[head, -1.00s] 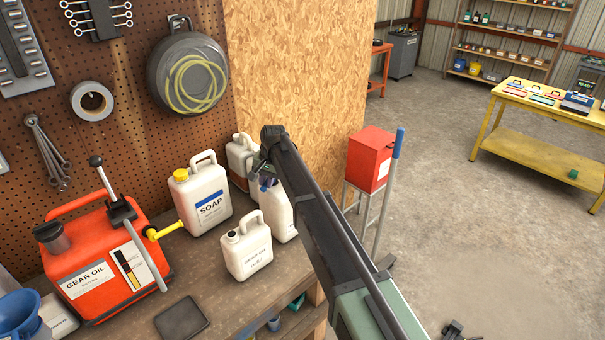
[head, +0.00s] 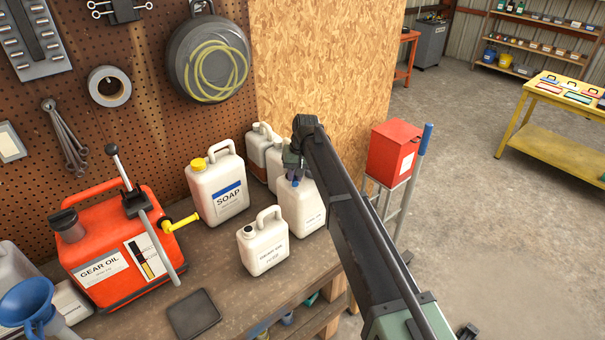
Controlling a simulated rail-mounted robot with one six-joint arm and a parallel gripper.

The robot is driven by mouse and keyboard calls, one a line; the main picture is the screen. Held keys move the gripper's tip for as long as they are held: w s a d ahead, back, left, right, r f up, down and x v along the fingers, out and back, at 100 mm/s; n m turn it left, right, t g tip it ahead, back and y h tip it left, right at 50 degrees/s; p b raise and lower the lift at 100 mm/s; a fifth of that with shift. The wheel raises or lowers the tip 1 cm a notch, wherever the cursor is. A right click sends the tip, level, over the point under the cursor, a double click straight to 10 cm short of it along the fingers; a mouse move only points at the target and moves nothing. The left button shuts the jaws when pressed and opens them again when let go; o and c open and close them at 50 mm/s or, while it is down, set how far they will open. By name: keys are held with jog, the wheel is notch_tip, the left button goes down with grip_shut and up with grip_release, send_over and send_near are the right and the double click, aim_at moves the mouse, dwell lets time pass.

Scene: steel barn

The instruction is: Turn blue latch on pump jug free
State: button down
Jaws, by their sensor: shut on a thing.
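My gripper (head: 294,178) is at the top of a white jug (head: 302,208) near the bench's right end. It is shut on a small bluish piece there, which looks like the blue latch; the arm and fingers hide most of it. I cannot tell how far the latch is turned. A red gear oil can (head: 112,255) with an upright black-knobbed lever and a yellow spout stands at the left of the bench.
A white soap jug (head: 217,190) and a smaller white jug (head: 264,248) stand left of the gripper. More white jugs (head: 262,150) stand behind it. A blue funnel (head: 28,302) is front left. A dark flat pad (head: 193,314) lies in front. A red box (head: 394,150) stands to the right.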

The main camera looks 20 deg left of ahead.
jog(key=c, duration=1.1)
grip_release()
notch_tip(320, 180, up, 11)
jog(key=w+d+p, duration=0.1)
jog(key=p, duration=0.9)
jog(key=shift+d+f+p, duration=0.15)
jog(key=shift+d+p, duration=0.15)
jog(key=shift+d, duration=0.1)
